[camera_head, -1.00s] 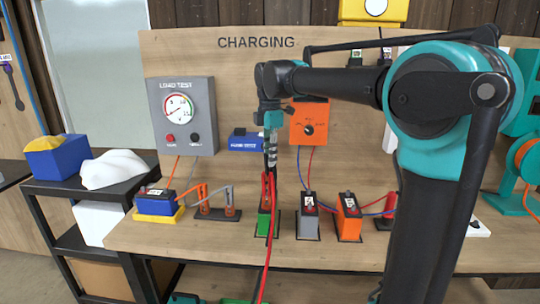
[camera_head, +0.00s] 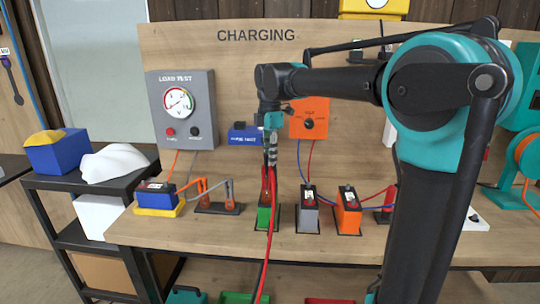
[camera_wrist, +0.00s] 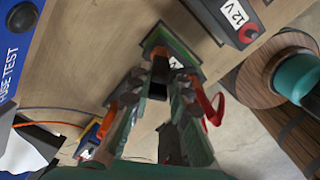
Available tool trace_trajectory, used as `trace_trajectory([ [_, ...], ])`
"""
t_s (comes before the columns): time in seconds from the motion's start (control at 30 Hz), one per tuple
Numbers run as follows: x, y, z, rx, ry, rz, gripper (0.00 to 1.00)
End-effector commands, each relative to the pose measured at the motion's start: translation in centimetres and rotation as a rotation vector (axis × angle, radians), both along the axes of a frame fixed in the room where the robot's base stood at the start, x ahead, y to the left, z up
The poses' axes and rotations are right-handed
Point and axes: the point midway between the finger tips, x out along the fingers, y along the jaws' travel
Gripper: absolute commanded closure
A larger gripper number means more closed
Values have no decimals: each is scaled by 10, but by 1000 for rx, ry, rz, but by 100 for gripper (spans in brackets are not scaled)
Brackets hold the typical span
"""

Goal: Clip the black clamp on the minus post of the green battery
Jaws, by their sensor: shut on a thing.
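The green battery (camera_head: 264,217) stands upright on the bench under my gripper, and its green edge shows in the wrist view (camera_wrist: 184,50). My gripper (camera_head: 271,163) points down just above it, shut on the black clamp (camera_wrist: 160,88), which shows dark between the fingers in the wrist view. A red clamp (camera_wrist: 209,108) is close beside the fingers at the battery. A red cable (camera_head: 272,240) hangs from there over the bench's front edge, with a black one beside it. The fingers and clamps hide the minus post; I cannot tell whether the black clamp touches it.
A grey battery (camera_head: 309,217) and an orange battery (camera_head: 347,220) stand to the right. A blue battery (camera_head: 155,200) is on a yellow base at left, beside a dark stand (camera_head: 218,208) with orange and grey clamps. The load tester (camera_head: 181,110) is behind. The bench front (camera_head: 190,235) is clear.

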Motion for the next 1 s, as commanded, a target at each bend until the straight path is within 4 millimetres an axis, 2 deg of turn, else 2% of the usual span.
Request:
trace_trajectory([
  [0.03,0,0,-1,0,0,0,81],
  [0.23,0,0,-1,0,0,0,58],
  [0.57,0,0,2,0,0,0,58],
  [0.77,0,0,27,0,0,0,58],
  [1.0,0,0,77,0,0,0,58],
])
